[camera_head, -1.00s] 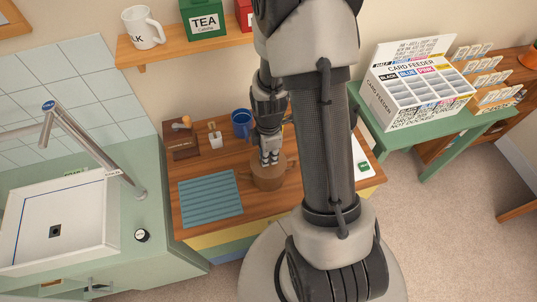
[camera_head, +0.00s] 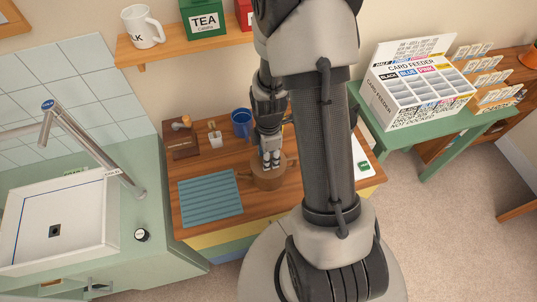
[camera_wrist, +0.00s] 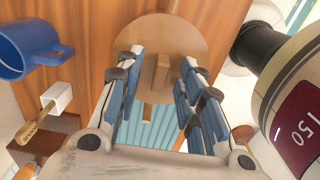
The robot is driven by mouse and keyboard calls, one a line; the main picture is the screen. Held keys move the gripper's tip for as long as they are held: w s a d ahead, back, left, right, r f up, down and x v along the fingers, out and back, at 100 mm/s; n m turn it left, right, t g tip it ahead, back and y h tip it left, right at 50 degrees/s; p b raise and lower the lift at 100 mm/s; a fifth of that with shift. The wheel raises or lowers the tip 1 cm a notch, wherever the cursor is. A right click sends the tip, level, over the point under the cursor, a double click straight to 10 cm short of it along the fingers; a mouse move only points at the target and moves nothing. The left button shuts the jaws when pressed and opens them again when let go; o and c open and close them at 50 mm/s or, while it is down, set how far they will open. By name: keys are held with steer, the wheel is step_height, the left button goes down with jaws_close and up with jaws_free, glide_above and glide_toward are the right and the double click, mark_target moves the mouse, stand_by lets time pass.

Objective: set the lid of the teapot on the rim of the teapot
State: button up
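The brown teapot (camera_head: 268,182) stands on the wooden counter below my gripper, partly hidden by it. In the wrist view the teapot's lid (camera_wrist: 185,42) is a round tan disc with a bar-shaped knob (camera_wrist: 160,75). The lid covers the top of the teapot and looks flat on the rim, though the seam cannot be seen. My gripper (camera_wrist: 158,68) is open, its blue-padded fingers on either side of the knob with a visible gap to each side. It is also seen above the teapot in the head view (camera_head: 271,160).
A blue mug (camera_head: 241,123) stands behind the teapot. A ribbed teal mat (camera_head: 210,197) lies to its left, with a small white pot (camera_head: 215,137) and a brown box (camera_head: 181,143) behind.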

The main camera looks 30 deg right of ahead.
steer(key=shift+r, duration=0.15)
steer(key=shift+r+p, duration=2.75)
steer(key=shift+r, duration=0.6)
steer(key=shift+r, duration=0.15)
steer(key=s+a+r+m+t, duration=0.1)
steer(key=a+r+m, duration=0.2)
steer(key=r, duration=0.6)
steer(key=s+a+r+m+t, duration=0.1)
steer(key=a+r+m, duration=0.25)
steer(key=r, duration=0.45)
steer(key=s+a+r+m+t, duration=0.2)
steer(key=s+a+r+m, duration=0.2)
steer(key=s+r+m, duration=0.4)
steer(key=shift+s+r+t, duration=0.3)
steer(key=shift+s+r, duration=1.15)
steer(key=shift+s, duration=0.35)
steer(key=shift+a, duration=0.1)
